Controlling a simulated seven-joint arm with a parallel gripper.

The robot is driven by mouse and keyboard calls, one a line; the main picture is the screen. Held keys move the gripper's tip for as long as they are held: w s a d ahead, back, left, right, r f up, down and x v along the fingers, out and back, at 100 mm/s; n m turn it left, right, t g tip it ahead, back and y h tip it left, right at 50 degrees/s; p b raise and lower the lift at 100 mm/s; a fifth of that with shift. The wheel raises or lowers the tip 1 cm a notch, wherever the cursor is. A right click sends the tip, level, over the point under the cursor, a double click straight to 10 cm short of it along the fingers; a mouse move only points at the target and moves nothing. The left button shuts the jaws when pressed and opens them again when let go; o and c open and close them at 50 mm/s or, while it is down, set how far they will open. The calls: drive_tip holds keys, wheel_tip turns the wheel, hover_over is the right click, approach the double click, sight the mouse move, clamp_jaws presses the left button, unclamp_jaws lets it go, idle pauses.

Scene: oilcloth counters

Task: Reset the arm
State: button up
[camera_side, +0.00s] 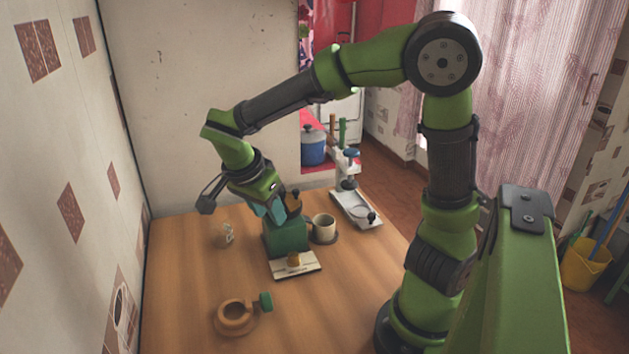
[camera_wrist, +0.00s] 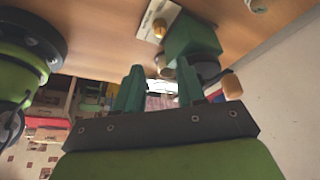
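In the side view my gripper (camera_side: 274,211) hangs tilted above the counter, beside the top of a dark green box-shaped device (camera_side: 286,238) with a brown top. From this angle I cannot tell whether the fingers touch it. In the wrist view the two teal fingers of my gripper (camera_wrist: 160,78) stand apart with nothing seen held between them. The green box (camera_wrist: 190,42) shows beyond the fingers there, upside down.
A pale board (camera_side: 295,265) with a brown knob lies in front. A brown ring with green handle (camera_side: 235,316), a small clear object (camera_side: 226,234) and a white press-like stand (camera_side: 357,212) are around.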

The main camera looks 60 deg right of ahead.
drive_tip(key=s+a+f+n+t+y, duration=0.1)
drive_tip(key=s+a+f+n+y, duration=0.15)
drive_tip(key=a+n+y, duration=0.6)
drive_tip(key=s+d+r+n+t+h, duration=0.2)
drive_tip(key=s+d+r+n+t, duration=0.2)
drive_tip(key=r, duration=0.5)
drive_tip(key=shift+s+r+n+t, duration=0.15)
drive_tip(key=shift+s+n+t, duration=0.9)
drive_tip(key=shift+n+t, duration=0.45)
